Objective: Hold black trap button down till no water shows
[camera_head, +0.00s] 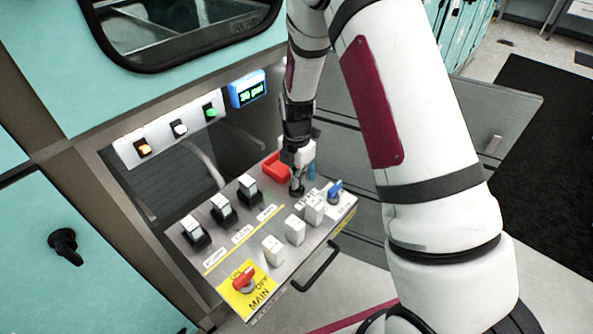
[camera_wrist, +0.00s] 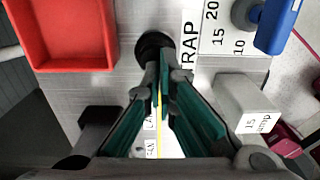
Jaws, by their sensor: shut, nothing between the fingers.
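The black trap button (camera_wrist: 152,42) is a dark round knob on the metal panel, beside the "TRAP" lettering in the wrist view. My gripper (camera_wrist: 165,68) is shut and empty, with its fingertips at the near edge of the button. They overlap it in the picture; I cannot tell whether they press it. In the head view my gripper (camera_head: 297,178) points down at the panel, over a dark round base. A small blue display (camera_head: 247,89) shows a green psi reading, too small to read surely. I cannot make out any water.
A red tray (camera_wrist: 68,30) lies left of the button. A blue handle (camera_wrist: 275,22) and a white breaker block (camera_wrist: 247,105) stand to the right. Several switches and breakers crowd the panel (camera_head: 215,265), with a red main switch (camera_head: 243,280) at the front.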

